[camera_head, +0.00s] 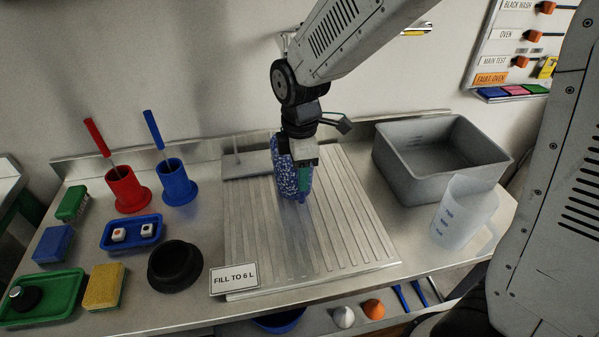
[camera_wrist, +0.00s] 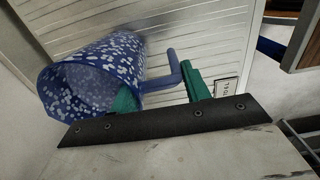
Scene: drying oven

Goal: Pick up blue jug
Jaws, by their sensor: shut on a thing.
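The blue jug (camera_head: 283,165), speckled with white, stands about upright over the ribbed draining board (camera_head: 350,215) in the head view. I cannot tell whether its base touches the board. In the wrist view the jug (camera_wrist: 95,72) shows its open mouth toward the lower left and its plain blue handle (camera_wrist: 172,66) on the right. My gripper (camera_head: 304,180) is at the jug's right side, shut on it. Its teal fingers (camera_wrist: 162,96) show in the wrist view, one by the jug's rim and one beside the handle. The exact contact is partly hidden.
A grey basin (camera_head: 405,180) and a clear measuring jug (camera_head: 462,212) stand on the right. Red (camera_head: 126,190) and blue (camera_head: 176,183) brush holders, trays, sponges and a black bowl (camera_head: 174,266) fill the left. A "FILL TO 6 L" sign (camera_head: 234,278) stands in front.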

